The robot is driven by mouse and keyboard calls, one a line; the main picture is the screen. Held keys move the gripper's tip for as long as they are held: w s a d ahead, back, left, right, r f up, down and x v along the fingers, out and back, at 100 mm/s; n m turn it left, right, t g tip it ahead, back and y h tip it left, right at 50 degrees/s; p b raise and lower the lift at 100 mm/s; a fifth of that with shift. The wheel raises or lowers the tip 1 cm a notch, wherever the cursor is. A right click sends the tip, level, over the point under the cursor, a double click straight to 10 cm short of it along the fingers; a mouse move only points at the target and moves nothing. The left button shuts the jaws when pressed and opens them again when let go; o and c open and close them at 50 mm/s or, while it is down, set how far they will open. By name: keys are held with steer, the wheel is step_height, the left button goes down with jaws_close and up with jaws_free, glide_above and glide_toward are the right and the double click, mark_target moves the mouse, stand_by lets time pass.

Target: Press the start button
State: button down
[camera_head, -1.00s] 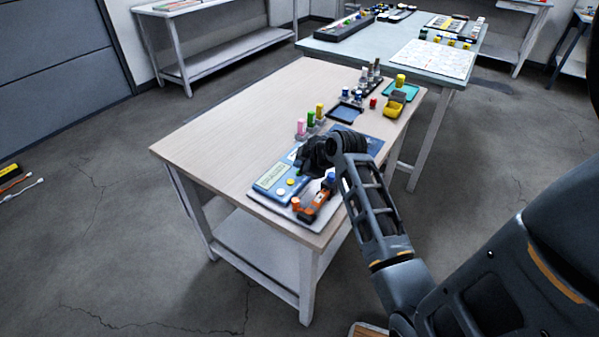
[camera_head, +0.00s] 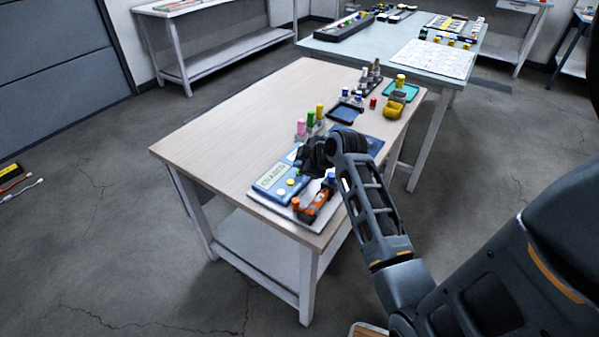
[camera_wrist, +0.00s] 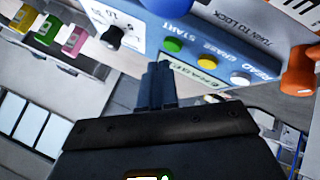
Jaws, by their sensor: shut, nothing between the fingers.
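The start button is a round green button (camera_wrist: 172,45) beside the printed word START in the wrist view. It sits on a blue panel with a yellow button (camera_wrist: 204,61) and a white button (camera_wrist: 240,78). The blue device (camera_head: 273,196) lies near the front of the wooden table in the head view. My gripper (camera_wrist: 157,72) is shut and empty. Its fingertips appear just below and left of the green button in the wrist view; I cannot tell whether they touch the panel. In the head view, my gripper (camera_head: 308,163) is over the device and hides part of it.
An orange knob (camera_wrist: 299,70) and a black knob (camera_wrist: 112,38) stand near the buttons. The table's left part (camera_head: 215,145) is clear.

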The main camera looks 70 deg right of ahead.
steer(key=shift+f, duration=0.1)
stand_by(0.3)
steer(key=shift+f, duration=0.3)
steer(key=shift+f+b, duration=0.4)
stand_by(0.6)
steer(key=shift+r, duration=0.15)
stand_by(0.3)
steer(key=shift+r+p, duration=0.7)
steer(key=shift+p, duration=0.1)
step_height(320, 180, up, 5)
steer(key=p, duration=0.4)
stand_by(0.7)
